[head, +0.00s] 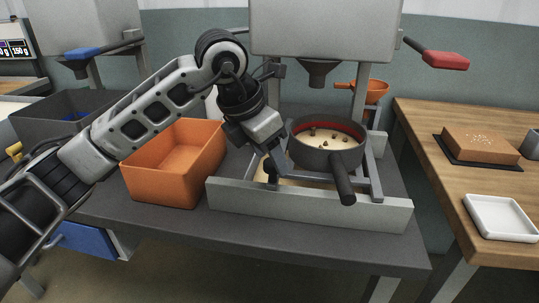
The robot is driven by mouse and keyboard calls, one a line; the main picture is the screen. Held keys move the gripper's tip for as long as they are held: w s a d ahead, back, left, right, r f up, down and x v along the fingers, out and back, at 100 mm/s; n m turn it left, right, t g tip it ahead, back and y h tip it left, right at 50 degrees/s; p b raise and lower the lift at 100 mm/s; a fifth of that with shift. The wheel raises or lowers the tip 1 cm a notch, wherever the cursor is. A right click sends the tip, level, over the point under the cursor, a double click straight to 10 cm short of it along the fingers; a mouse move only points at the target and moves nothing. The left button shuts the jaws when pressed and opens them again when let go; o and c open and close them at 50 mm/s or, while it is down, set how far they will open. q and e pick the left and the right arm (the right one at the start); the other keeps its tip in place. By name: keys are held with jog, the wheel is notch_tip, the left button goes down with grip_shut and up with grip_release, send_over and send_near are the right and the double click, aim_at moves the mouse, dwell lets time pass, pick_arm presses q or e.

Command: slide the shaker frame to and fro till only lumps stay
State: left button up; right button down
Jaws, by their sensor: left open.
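A round dark sieve (304,153) with a red inner band sits on a grey metal shaker frame (377,184). Several brown lumps lie on pale powder (326,138) inside it. The sieve's dark handle (342,182) points toward the front. A light grey tray wall (310,203) runs below the frame, and some pale material shows in the tray. My left gripper (270,168) is open at the left side of the sieve, pointing down near the frame; its fingertips are partly hidden, and I cannot tell if it touches the frame. My right gripper is out of view.
An orange bin (160,190) stands left of the tray. A hopper with a spout (318,70) hangs above the sieve. An orange scoop (375,91) is behind it. A wooden table (450,190) at right holds a brown block (480,145) and a white dish (500,217).

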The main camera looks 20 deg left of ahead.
pick_arm(q)
jog(key=v, duration=1.5)
jog(key=shift+p, duration=0.4)
jog(key=shift+d, duration=0.1)
